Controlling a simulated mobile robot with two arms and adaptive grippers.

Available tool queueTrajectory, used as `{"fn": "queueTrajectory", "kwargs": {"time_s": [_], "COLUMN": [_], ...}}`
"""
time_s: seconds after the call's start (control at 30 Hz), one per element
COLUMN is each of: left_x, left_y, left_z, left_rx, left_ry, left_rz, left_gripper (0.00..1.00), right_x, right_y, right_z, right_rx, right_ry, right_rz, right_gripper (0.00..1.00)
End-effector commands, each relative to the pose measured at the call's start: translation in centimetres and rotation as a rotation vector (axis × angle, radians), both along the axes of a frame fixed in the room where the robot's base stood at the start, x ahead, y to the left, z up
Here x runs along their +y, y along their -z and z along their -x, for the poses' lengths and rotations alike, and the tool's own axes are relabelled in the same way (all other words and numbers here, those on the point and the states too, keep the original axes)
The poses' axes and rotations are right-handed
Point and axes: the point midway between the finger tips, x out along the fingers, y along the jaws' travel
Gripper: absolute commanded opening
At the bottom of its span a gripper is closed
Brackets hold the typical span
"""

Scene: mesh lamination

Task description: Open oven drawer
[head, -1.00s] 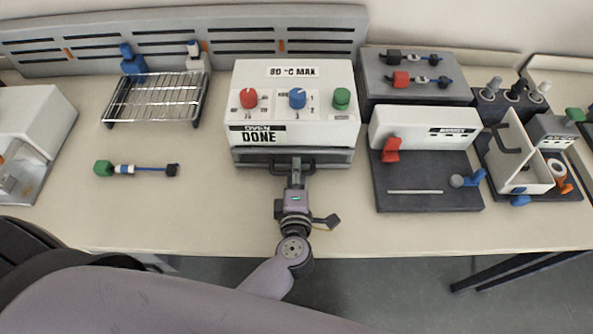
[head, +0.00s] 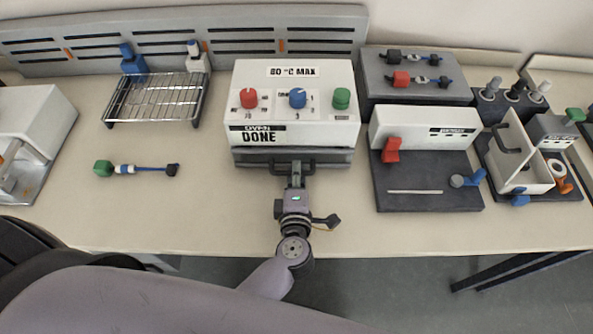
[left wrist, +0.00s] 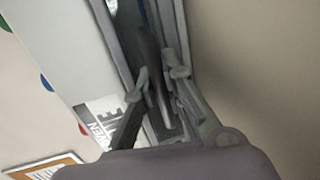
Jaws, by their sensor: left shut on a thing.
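The oven is a white box (head: 255,85) at the middle back of the table, with red, blue and green knobs and the word DONE on its front. Its grey drawer (head: 338,157) sits low at the front, below the white body, and looks closed. A dark bar handle (head: 275,168) sticks out from the drawer front. My left gripper (head: 294,170) is shut on the handle. In the left wrist view the fingers (left wrist: 157,95) are on either side of the dark handle (left wrist: 150,60). My right gripper is not seen.
A wire rack (head: 155,98) stands at the back left, with a green-ended tool (head: 125,168) in front of it. A dark-based white fixture (head: 425,190) with a red lever is to the right. The table in front of the oven is clear except for my arm.

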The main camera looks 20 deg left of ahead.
Motion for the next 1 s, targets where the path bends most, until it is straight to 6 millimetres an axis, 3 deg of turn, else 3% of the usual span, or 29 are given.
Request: {"fn": "queueTrajectory", "kwargs": {"time_s": [0.17,0.4,0.6,0.73,1.0], "left_x": [-0.7,-2.6,-3.8,-4.0,-4.0], "left_y": [0.2,0.4,0.3,0.2,0.1], "left_z": [2.2,9.0,13.0,14.0,14.0], "left_rx": [0.008,0.012,0.008,0.005,0.003], "left_ry": [0.001,0.001,0.002,0.0,0.0], "left_rz": [0.001,0.0,0.0,0.001,0.001], "left_gripper": [0.0,0.0,0.0,0.0,0.0], "right_x": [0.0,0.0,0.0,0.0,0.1], "right_y": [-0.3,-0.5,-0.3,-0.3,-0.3], "right_z": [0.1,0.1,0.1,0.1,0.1], "right_rx": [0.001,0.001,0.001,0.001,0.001], "right_ry": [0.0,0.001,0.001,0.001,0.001], "right_rz": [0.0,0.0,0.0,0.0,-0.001], "right_gripper": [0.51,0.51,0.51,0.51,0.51]}}
